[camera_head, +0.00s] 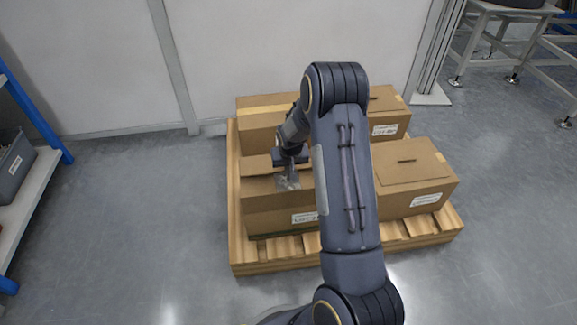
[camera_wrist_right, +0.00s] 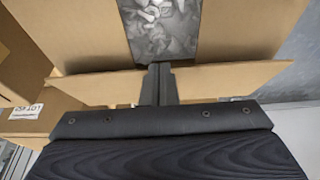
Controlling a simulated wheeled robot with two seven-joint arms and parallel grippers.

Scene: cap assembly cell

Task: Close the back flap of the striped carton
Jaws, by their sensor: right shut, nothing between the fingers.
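An open carton (camera_head: 270,217) stands at the front left of the pallet, with a grey patterned patch showing in its top. I see no clear stripes on it. My right gripper (camera_head: 290,178) points down at its top, shut and empty. In the right wrist view the shut fingers (camera_wrist_right: 158,72) are at the edge of a raised flap (camera_wrist_right: 222,80). I cannot tell whether they touch it. Beyond it, grey contents (camera_wrist_right: 163,30) show between two brown panels. My right arm hides part of the carton. My left gripper is out of view.
A wooden pallet (camera_head: 238,250) carries the cartons. A closed carton (camera_head: 410,172) stands at the right; a long carton with a pale tape strip (camera_head: 264,112) is behind, near the wall. A shelf with a grey bin (camera_head: 12,170) is at the left. Floor around is clear.

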